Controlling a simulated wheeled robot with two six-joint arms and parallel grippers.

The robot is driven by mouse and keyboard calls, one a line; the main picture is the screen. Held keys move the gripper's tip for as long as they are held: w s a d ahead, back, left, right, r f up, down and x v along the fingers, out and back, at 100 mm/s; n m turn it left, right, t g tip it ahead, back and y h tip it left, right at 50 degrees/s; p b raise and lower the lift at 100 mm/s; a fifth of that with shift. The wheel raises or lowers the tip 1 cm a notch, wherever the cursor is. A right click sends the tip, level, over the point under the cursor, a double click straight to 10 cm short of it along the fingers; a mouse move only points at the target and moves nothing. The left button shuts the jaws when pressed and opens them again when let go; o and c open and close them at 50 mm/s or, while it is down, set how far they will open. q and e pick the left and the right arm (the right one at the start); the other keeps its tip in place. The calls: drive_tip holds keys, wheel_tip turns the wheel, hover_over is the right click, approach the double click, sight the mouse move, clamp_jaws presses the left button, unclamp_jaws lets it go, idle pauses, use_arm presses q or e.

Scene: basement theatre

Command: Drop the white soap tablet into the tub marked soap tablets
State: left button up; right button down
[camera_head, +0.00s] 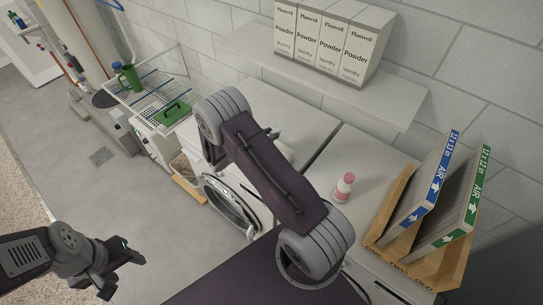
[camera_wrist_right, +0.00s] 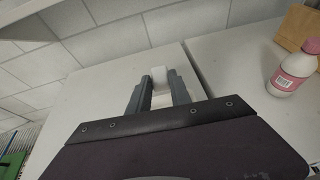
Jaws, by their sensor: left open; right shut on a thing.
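In the right wrist view my right gripper (camera_wrist_right: 160,77) is shut on the white soap tablet (camera_wrist_right: 160,60), whose upper part stands out between the fingertips. Behind it is the white top of a machine. In the head view this gripper is mostly hidden behind my own right arm, over the white machines, and the tablet cannot be made out clearly. My left gripper (camera_head: 119,273) is open and empty, low at the left over the grey floor. I cannot make out any tub marked soap tablets in either view.
A pink-and-white bottle (camera_head: 344,187) stands on the right machine top (camera_head: 375,160). Wooden rack (camera_head: 440,262) with air filters is at the right. Powder boxes (camera_head: 325,45) stand on the wall shelf (camera_head: 390,103).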

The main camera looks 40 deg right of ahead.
wheel_tip(320, 180, down, 5)
drive_tip(key=b, duration=0.3)
drive_tip(key=shift+f, duration=0.1)
drive_tip(key=c, duration=1.1)
unclamp_jaws()
drive_tip(key=b+v, duration=0.2)
drive_tip(key=v, duration=0.7)
